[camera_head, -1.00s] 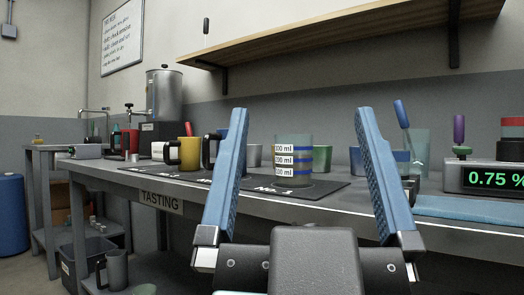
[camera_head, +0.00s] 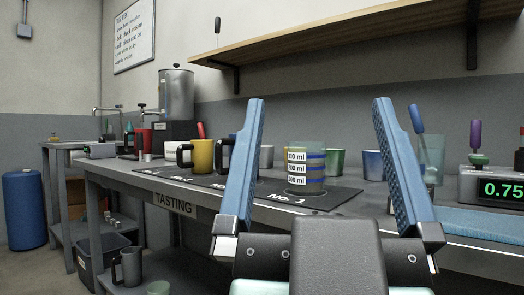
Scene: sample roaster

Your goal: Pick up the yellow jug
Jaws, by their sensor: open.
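The yellow jug (camera_head: 203,155) stands upright on the dark mat of the tasting table (camera_head: 130,178). Its black handle (camera_head: 184,154) is on its left side. My gripper (camera_head: 318,110) is open and empty, its two blue fingers standing up in the foreground. A black-handled jug (camera_head: 224,155), partly hidden by my left finger, stands just right of the yellow jug.
A clear measuring cup (camera_head: 305,170) with blue bands stands between my fingers on the No. 1 mat (camera_head: 325,199). A green cup (camera_head: 334,162) and a blue cup (camera_head: 372,164) stand behind. A metal urn (camera_head: 176,94) is at the back left. A wooden shelf (camera_head: 340,37) hangs above.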

